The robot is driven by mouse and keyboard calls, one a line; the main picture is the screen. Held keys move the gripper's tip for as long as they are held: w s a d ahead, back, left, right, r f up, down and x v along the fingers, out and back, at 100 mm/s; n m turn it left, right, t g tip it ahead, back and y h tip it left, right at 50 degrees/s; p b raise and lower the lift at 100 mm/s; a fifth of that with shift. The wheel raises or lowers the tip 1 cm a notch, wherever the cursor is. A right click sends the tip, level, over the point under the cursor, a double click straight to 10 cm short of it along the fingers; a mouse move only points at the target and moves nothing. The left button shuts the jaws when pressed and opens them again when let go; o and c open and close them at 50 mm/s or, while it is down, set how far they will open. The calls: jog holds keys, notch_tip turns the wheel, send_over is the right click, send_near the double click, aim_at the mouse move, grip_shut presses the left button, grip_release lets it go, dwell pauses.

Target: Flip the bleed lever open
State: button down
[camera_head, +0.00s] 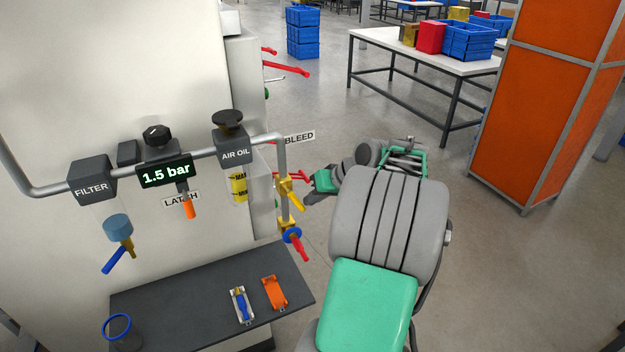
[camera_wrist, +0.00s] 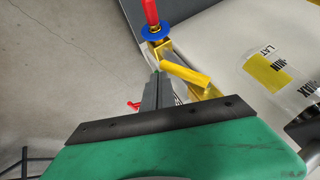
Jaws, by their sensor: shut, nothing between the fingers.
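The bleed lever is a yellow handle (camera_head: 297,202) on the vertical pipe below the BLEED sign (camera_head: 300,137). It slants down and to the right from its brass valve. In the wrist view the yellow lever (camera_wrist: 186,75) lies just right of the fingertips, close to them; I cannot tell whether they touch. My gripper (camera_head: 307,199) reaches in from the right, its tips close to the lever. In the wrist view my gripper (camera_wrist: 157,80) has its fingers together with nothing between them.
Below the lever are a blue ring (camera_head: 291,235) and a red handle (camera_head: 301,250) on the same pipe. The AIR OIL unit (camera_head: 233,149) and its yellow-marked bowl stand to the left. A dark shelf (camera_head: 180,292) is below.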

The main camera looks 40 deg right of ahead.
dwell(0.3)
jog(key=shift+r+p, duration=0.7)
jog(key=shift+p, duration=0.05)
jog(key=s+d+r+p, duration=0.1)
jog(key=s+d+r, duration=0.4)
jog(key=s+d, duration=0.2)
jog(key=shift+s+d+p, duration=0.3)
jog(key=shift+s+d, duration=0.1)
jog(key=shift+d, duration=0.75)
jog(key=shift+f, duration=0.1)
